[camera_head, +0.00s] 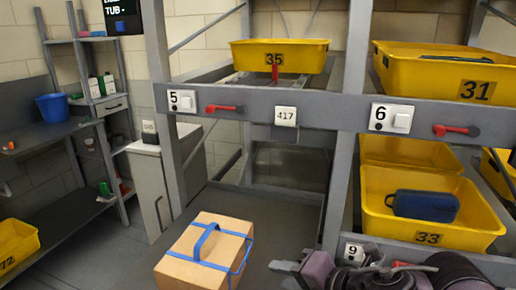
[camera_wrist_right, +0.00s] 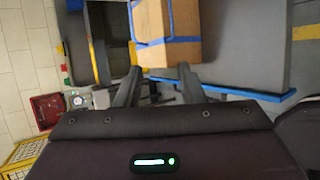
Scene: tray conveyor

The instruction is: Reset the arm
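My right gripper (camera_head: 284,267) is low in the head view, right of a cardboard box, with its fingers toward the box. In the right wrist view the two fingers of my right gripper (camera_wrist_right: 160,70) are spread apart with nothing held between them. The box (camera_head: 192,268) has blue straps and a blue handle on top, and rests on a grey surface. The box also shows in the right wrist view (camera_wrist_right: 184,52), just beyond the fingertips. In the head view a small gap separates box and gripper. My left gripper is not in view.
A grey rack beam (camera_head: 335,116) with red levers crosses above my right arm. Yellow tub 35 (camera_head: 242,56), tub 31 (camera_head: 415,75) and tub 33 (camera_head: 385,223), holding a blue pouch (camera_head: 424,206), sit on the rack. Shelving with a blue bucket (camera_head: 52,107) stands left.

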